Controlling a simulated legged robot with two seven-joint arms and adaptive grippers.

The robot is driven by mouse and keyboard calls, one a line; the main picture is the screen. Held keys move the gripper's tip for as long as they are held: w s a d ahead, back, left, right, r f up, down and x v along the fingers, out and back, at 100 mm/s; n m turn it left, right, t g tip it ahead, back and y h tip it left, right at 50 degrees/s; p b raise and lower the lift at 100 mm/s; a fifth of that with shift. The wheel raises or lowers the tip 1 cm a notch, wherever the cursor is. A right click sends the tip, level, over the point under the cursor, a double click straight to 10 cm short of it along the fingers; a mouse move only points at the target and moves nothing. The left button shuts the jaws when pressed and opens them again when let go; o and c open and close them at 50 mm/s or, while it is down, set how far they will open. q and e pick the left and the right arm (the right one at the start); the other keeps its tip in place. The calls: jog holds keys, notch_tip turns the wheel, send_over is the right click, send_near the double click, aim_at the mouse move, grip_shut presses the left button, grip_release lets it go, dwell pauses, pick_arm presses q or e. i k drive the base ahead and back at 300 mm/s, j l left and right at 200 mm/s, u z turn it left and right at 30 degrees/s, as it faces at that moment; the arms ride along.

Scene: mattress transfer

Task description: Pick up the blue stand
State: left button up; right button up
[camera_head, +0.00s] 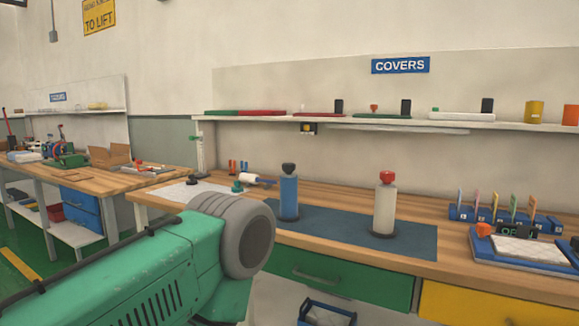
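A blue upright cylinder (289,197) with a dark knob on top stands on a dark blue mat (335,231) on the workbench. A white cylinder (385,208) with a red knob stands to its right on the same mat. Farther right, a low blue stand (489,218) holds several thin coloured pieces upright. I cannot tell which blue item the task names. Neither of my grippers is visible, and nothing is seen holding these items.
The wooden workbench (450,262) has a green drawer (345,277) and a yellow drawer below. A blue tray (525,252) sits at right. A shelf (475,124) with several small items runs behind. Another bench (120,176) is at left. The lower left is blocked close up.

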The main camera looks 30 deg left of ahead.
aim_at(288, 183)
jog(key=i+j, duration=0.2)
jog(key=j, duration=0.15)
jog(key=i+j, duration=0.45)
jog(key=j, duration=0.25)
jog(key=i+j, duration=0.2)
jog(key=j, duration=0.2)
